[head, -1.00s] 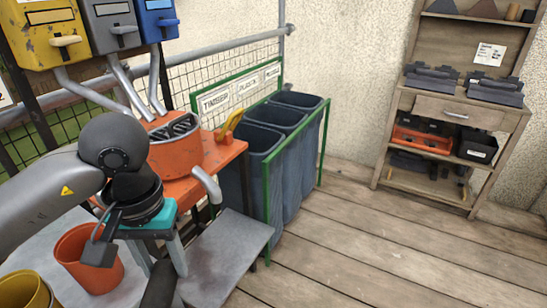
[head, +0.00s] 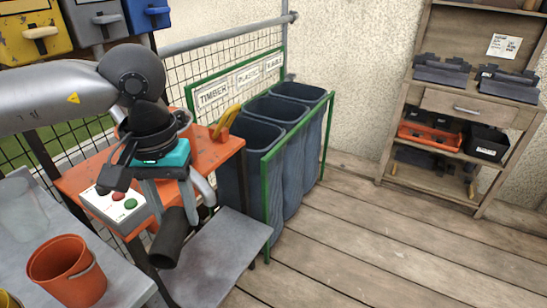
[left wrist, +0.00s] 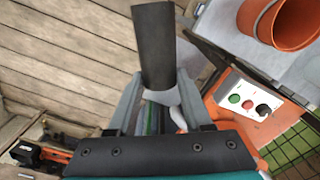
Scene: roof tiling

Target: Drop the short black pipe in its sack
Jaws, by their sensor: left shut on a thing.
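My left gripper (head: 180,205) points down beside the orange machine and is shut on a short black pipe (head: 168,240). The left wrist view shows the pipe (left wrist: 153,45) sticking out beyond the two grey fingers. Three blue-grey sacks stand in a row in a green frame to the right, with signs reading timber, plastic and, less clearly, rubble. My right gripper is out of view.
A grey step (head: 215,265) lies below the pipe. The orange machine (head: 215,155) has a yellow handle (head: 227,120) and a button panel (head: 115,203). An orange bucket (head: 65,270) stands on a grey bench at left. A wooden shelf (head: 460,170) is at right. The floor between is clear.

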